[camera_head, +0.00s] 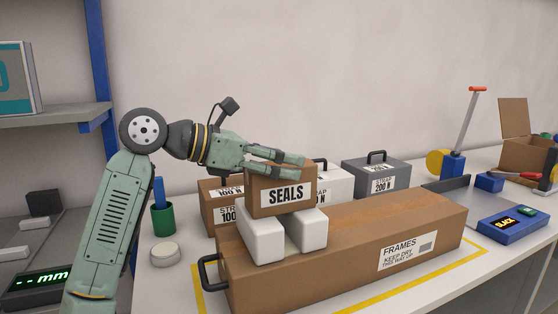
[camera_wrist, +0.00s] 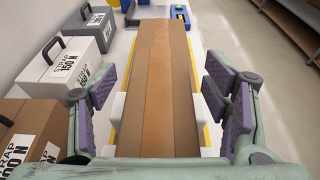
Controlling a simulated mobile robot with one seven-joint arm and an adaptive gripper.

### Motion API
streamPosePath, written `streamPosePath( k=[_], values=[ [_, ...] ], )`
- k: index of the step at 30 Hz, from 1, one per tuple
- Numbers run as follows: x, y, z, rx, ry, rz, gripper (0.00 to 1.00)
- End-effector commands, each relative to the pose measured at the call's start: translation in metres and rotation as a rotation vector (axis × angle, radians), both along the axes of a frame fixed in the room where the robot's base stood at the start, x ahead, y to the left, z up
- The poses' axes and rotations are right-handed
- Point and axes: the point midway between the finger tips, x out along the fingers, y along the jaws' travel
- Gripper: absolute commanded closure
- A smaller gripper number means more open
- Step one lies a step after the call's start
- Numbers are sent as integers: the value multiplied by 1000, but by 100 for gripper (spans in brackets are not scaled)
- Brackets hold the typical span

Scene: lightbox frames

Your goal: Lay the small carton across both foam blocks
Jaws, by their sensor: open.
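The small carton (camera_head: 283,200), marked SEALS, rests level across two white foam blocks, the left one (camera_head: 261,238) and the right one (camera_head: 309,229). The blocks stand on the long FRAMES carton (camera_head: 350,255) and show apart, with a gap under the small carton. My gripper (camera_head: 286,168) is open at the top of the small carton, its fingers reaching over it from the left. In the wrist view, my open fingers (camera_wrist: 175,97) stand on either side of brown cardboard; I cannot clearly tell small carton from long one there. Pad contact cannot be made out.
Behind stand a grey case (camera_head: 376,178), a partly hidden white case (camera_head: 330,185) and a brown box (camera_head: 222,192). A green cup (camera_head: 163,219) and white puck (camera_head: 165,254) are at left. A blue device (camera_head: 514,225) lies right. Yellow tape (camera_head: 400,290) borders the long carton.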

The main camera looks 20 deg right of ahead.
Motion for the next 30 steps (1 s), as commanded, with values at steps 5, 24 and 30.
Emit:
streamPosePath(
  k=[5,24,30],
  values=[
    [-1,38,10,0,0,6,30],
    [-6,115,36,0,-1,0,30],
    [-11,116,42,-41,-4,-7,30]
  ],
)
